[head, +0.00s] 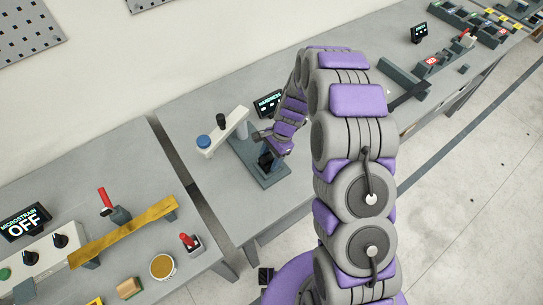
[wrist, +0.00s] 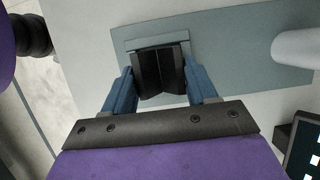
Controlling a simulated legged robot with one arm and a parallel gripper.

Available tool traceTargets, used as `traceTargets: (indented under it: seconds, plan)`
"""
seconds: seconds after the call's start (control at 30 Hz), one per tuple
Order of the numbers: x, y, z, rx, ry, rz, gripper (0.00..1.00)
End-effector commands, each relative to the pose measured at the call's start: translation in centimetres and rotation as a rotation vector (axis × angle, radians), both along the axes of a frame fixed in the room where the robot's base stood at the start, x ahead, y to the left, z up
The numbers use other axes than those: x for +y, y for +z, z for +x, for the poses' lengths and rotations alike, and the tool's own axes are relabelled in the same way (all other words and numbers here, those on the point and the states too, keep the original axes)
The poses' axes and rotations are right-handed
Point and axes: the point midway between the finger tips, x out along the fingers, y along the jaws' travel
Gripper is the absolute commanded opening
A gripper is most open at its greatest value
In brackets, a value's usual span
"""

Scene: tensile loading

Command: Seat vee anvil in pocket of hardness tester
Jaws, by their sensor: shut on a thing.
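The vee anvil (wrist: 160,72) is a dark block with a groove line down its middle. In the wrist view it lies between the two blue fingers of my gripper (wrist: 159,84), which is shut on it. A grey-teal block edge (wrist: 157,41) shows just beyond the anvil, over the hardness tester's base plate (wrist: 240,45). I cannot tell whether the anvil is in the pocket or above it; the pocket is hidden. In the head view my gripper (head: 268,153) is low over the tester's base plate (head: 272,181), beside its white arm (head: 227,131).
The hardness display (head: 268,103) stands behind the tester. A blue knob (head: 203,141) tops the white arm's near end. The left bench holds a brass-coloured bar (head: 125,230), a cup (head: 162,267) and a microstrain display (head: 24,222). The bench top left of the tester is clear.

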Motion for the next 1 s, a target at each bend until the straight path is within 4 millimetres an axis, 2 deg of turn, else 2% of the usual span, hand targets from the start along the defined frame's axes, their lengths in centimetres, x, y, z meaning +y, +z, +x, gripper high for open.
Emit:
traceTargets:
  seconds: [0.23, 0.27, 0.5, 0.57, 0.83, 1.0]
  plan:
    - [-0.2, -0.5, 0.0, 0.000, 0.001, 0.002, 0.00]
    - [-0.2, -0.5, 0.0, -0.001, 0.000, 0.003, 0.60]
    - [-0.2, -0.5, 0.0, 0.000, 0.000, 0.002, 0.83]
    - [-0.1, -0.5, 0.0, 0.000, 0.000, 0.001, 0.87]
    - [-0.1, -0.3, 0.1, 0.001, 0.000, 0.001, 0.87]
    - [-0.7, 1.4, 0.6, -0.004, -0.001, 0.001, 0.87]
